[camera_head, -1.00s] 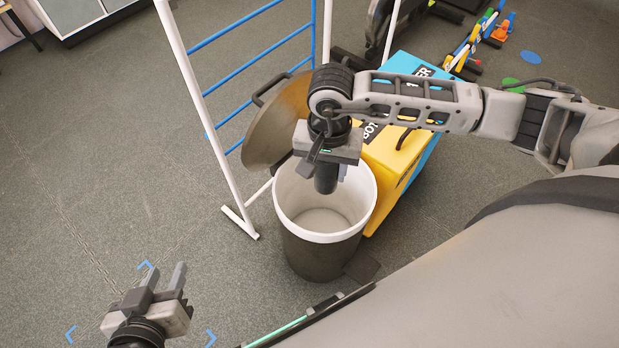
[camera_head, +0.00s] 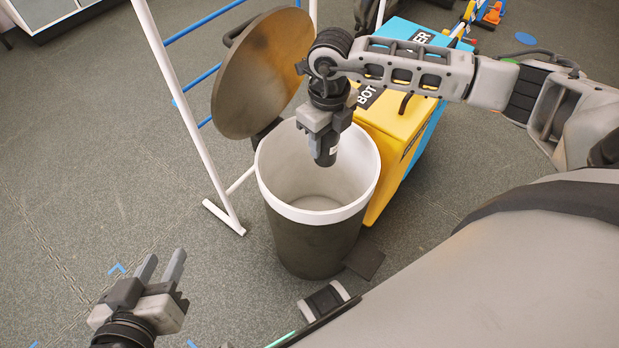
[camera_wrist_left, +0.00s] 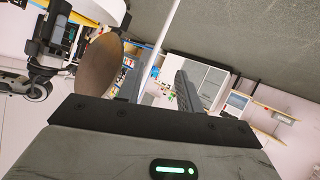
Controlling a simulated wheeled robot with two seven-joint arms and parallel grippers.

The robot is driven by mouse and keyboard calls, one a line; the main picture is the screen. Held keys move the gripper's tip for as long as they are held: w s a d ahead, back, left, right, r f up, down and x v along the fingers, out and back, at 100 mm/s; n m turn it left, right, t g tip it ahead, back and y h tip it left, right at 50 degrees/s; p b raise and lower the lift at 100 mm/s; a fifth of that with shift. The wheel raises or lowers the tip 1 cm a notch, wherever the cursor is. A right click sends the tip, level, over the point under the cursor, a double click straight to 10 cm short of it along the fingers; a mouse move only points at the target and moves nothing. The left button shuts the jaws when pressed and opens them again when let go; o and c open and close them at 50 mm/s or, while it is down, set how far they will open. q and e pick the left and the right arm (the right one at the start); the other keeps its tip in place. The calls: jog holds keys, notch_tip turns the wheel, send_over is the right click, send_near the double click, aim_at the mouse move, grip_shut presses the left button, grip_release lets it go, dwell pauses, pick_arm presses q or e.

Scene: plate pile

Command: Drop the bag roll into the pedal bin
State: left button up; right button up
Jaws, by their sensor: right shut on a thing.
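The pedal bin (camera_head: 312,245) stands upright on the floor, dark outside with a white inner liner and rim. Its round lid (camera_head: 262,75) is open, tipped up at the back left, and it also shows in the left wrist view (camera_wrist_left: 103,62). My right gripper (camera_head: 322,122) points down over the bin's mouth, shut on the dark bag roll (camera_head: 326,150). The roll hangs upright above the bin's opening, its upper part hidden by the jaws. My left gripper (camera_head: 161,268) is open and empty, low at the left, apart from the bin; its fingers show in the wrist view (camera_wrist_left: 158,90).
A yellow and blue box (camera_head: 385,145) stands just behind and right of the bin. A white-posted frame (camera_head: 180,100) with blue bars stands left of it. A dark pedal (camera_head: 365,262) sticks out at the bin's foot. Floor at the left is free.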

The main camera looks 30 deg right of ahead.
notch_tip(320, 180, down, 4)
jog(key=shift+r+b, duration=0.15)
jog(key=shift+b, duration=1.05)
jog(key=shift+f+b, duration=0.4)
jog(key=shift+f, duration=0.15)
pick_arm(q)
jog(key=shift+d+r+t+h, duration=0.3)
jog(key=shift+r+t, duration=0.15)
jog(key=shift+r, duration=0.15)
jog(key=shift+d+r+t+h, duration=0.3)
jog(key=shift+r+t, duration=0.15)
jog(key=shift+r, duration=0.15)
pick_arm(e)
jog(key=shift+f, duration=0.1)
jog(key=o, duration=1.1)
jog(key=shift+o, duration=0.2)
